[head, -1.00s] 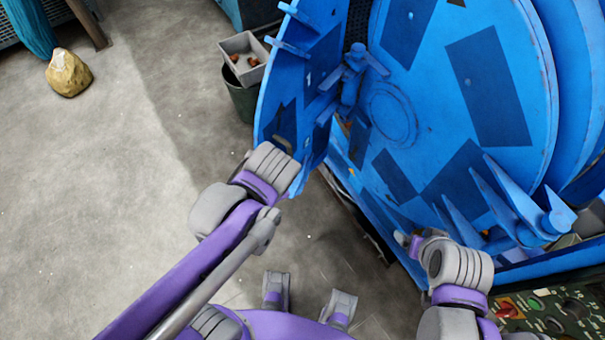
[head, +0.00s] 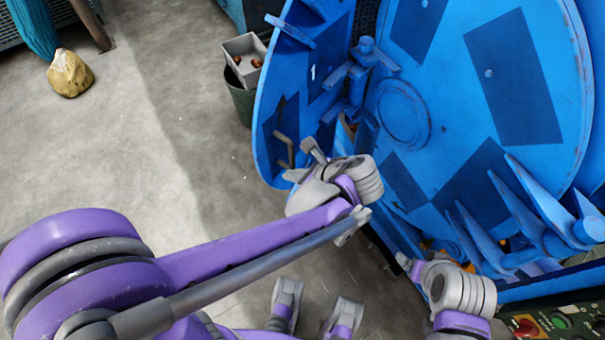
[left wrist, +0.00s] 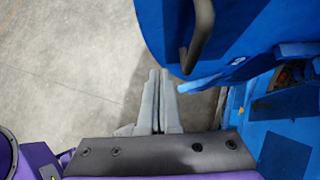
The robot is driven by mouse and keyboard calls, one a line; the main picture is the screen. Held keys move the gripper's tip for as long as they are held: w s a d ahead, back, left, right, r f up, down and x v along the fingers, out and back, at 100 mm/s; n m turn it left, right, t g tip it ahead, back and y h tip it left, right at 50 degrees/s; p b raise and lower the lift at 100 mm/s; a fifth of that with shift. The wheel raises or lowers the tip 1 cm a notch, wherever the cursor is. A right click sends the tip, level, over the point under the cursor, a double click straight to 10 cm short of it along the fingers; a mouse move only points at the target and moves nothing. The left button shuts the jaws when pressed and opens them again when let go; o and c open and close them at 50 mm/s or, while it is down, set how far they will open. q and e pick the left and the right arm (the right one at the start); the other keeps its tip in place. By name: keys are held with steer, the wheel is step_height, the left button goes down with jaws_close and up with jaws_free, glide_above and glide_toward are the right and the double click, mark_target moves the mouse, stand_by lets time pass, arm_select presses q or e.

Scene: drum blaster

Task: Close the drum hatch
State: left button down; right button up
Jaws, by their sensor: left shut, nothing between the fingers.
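The blue drum hatch (head: 277,105) stands swung open at the left of the blue drum machine (head: 460,40). A bent grey handle (head: 284,150) is on its lower face; it also shows in the left wrist view (left wrist: 198,38). My left gripper (head: 293,175) is at the hatch's lower edge, just below the handle. In the left wrist view its fingers (left wrist: 160,90) are together and empty, apart from the handle. My right gripper (head: 404,261) is low in front of the machine; its fingers are too unclear to read.
Blue prongs (head: 525,205) stick out at the machine's lower right. A control panel (head: 560,322) with buttons is at bottom right. A grey box (head: 245,58) on a dark bin (head: 240,98) stands behind the hatch.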

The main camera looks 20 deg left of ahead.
mark_target(266, 166)
arm_select(q)
steer(key=a, duration=0.1)
steer(key=w+a+f, duration=0.1)
steer(key=a, duration=0.1)
steer(key=a+f, duration=0.1)
steer(key=shift+w+a, duration=0.3)
steer(key=shift+a, duration=0.1)
steer(key=shift+w+a, duration=0.2)
steer(key=shift+a, duration=0.2)
steer(key=shift+a, duration=0.1)
